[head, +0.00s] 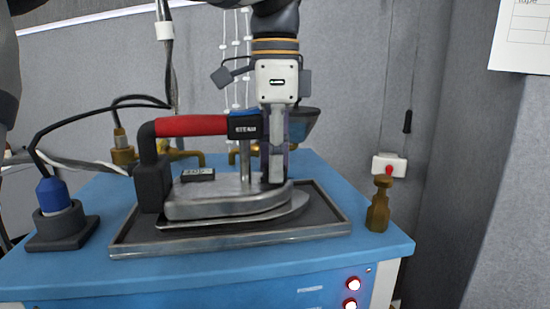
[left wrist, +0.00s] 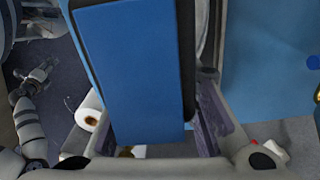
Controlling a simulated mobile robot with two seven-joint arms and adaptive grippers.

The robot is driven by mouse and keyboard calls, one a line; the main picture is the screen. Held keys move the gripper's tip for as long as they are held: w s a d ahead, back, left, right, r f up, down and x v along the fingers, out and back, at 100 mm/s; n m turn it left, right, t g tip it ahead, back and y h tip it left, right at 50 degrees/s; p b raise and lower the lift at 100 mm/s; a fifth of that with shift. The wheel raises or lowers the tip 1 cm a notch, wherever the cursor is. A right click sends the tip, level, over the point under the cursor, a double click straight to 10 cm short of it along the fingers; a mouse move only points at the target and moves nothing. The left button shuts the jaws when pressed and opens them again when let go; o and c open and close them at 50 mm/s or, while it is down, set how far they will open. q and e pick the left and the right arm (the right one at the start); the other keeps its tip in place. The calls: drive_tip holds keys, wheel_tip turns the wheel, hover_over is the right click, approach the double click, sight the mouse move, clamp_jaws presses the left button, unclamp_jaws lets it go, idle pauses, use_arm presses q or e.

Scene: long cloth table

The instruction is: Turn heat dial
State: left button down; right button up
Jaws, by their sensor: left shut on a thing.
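A steam iron (head: 225,200) with a red and black handle (head: 190,125) rests flat on a dark metal tray (head: 125,243). My left gripper (head: 275,165) comes down over the iron's front end, beside the blue-topped front of the handle. It is shut on a part of the iron there. In the left wrist view a large blue panel with a dark edge (left wrist: 130,70) fills the space between the fingers. I cannot make out a heat dial; the gripper hides that spot. What looks like my right gripper (left wrist: 40,72) shows small at the far left of the left wrist view.
The tray sits on a blue-topped table (head: 375,252) with lit red buttons (head: 352,283) on its front. A blue plug in a black base (head: 60,220) stands at left, a brass fitting (head: 378,208) at right. Cables hang behind. A white roll (left wrist: 89,117) shows in the wrist view.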

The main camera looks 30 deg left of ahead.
use_arm(q)
drive_tip(key=shift+m, duration=1)
drive_tip(key=c, duration=1.2)
unclamp_jaws()
drive_tip(key=shift+r, duration=0.1)
wheel_tip(320, 180, up, 7)
drive_tip(key=shift+r, duration=0.15)
